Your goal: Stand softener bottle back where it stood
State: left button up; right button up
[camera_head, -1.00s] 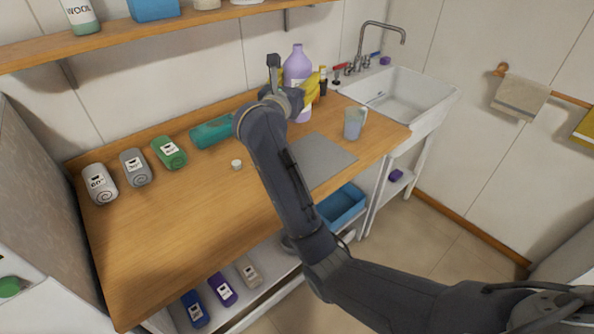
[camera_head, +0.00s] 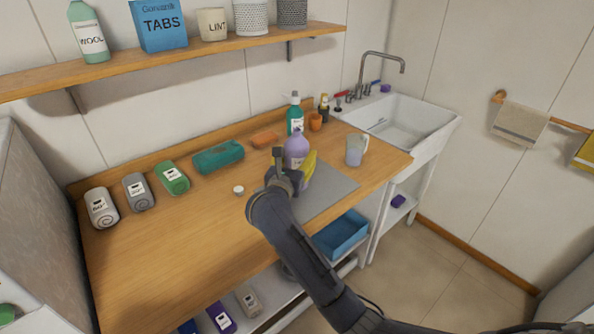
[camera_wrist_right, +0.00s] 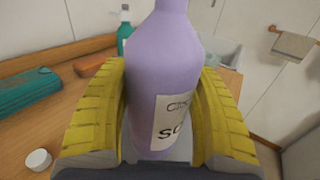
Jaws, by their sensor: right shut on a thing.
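The softener bottle is light purple with a white label; in the head view the bottle (camera_head: 296,148) is above the grey mat (camera_head: 330,188) on the counter. My right gripper (camera_head: 297,178) is shut on it, and a yellow finger shows to its right. In the right wrist view the bottle (camera_wrist_right: 165,85) stands upright between the two yellow fingers of my right gripper (camera_wrist_right: 160,115). Its top is cut off there. I cannot tell whether its base touches the mat, as the gripper hides it. My left gripper is not in view.
A white cap (camera_head: 238,190) lies on the left. The front-left counter is clear.

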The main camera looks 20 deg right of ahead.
jog(key=shift+f, duration=2.55)
jog(key=shift+f, duration=0.1)
jog(key=o, duration=1.6)
jog(key=shift+s+a, duration=0.1)
jog(key=shift+s, duration=0.05)
jog(key=v, duration=1.1)
jog(key=shift+s, duration=0.3)
jog(key=shift+a, duration=0.15)
